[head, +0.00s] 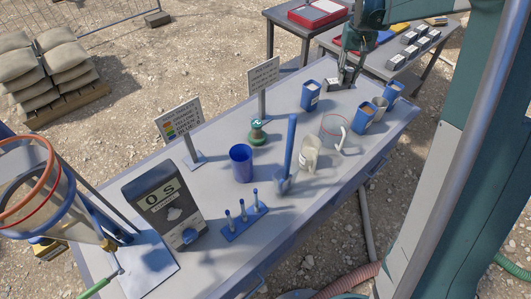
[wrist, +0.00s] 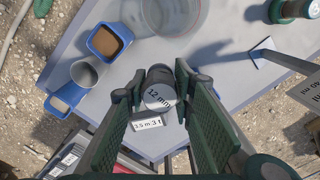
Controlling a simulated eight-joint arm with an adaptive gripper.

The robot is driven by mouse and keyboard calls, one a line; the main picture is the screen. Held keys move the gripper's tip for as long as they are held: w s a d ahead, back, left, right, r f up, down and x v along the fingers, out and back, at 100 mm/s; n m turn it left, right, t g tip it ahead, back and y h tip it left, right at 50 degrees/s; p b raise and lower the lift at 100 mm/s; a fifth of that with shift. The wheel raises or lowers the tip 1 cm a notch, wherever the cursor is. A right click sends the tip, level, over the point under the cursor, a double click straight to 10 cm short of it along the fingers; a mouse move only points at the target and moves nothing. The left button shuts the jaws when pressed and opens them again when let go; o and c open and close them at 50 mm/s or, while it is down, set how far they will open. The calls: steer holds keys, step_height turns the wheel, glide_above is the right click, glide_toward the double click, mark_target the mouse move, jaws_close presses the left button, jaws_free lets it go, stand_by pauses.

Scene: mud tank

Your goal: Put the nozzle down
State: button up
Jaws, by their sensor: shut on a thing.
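The nozzle (wrist: 158,92) is a dark grey round piece marked "12 mm", seen end-on in the wrist view. My gripper (wrist: 160,84) is shut on it, with one green-padded finger on each side. In the head view my gripper (head: 343,76) is over the far right end of the long grey table (head: 225,112). A small grey block shape (head: 331,84) shows at its fingertips. I cannot tell whether the nozzle touches the table. A small white tag reading "3.5 m:3 t" (wrist: 146,123) shows just below the nozzle in the wrist view.
Blue cups (head: 311,95), one filled with brown (head: 365,119), and a clear jug (head: 334,132) stand near my gripper. A sign (head: 263,75) stands left.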

steer(key=s+a+p, duration=0.1)
steer(key=s+a, duration=0.4)
steer(key=a, duration=0.5)
steer(key=s+a+p, duration=0.2)
steer(key=s+a, duration=0.2)
steer(key=a, duration=0.6)
steer(key=p, duration=0.2)
glide_above(255, 160)
step_height(255, 160, down, 5)
steer(key=shift+m, duration=0.3)
steer(key=shift+f, duration=0.1)
step_height(255, 160, down, 14)
steer(key=shift+r, duration=0.25)
steer(key=shift+f, duration=2.15)
steer(key=shift+f+b, duration=0.2)
steer(key=shift+b, duration=0.25)
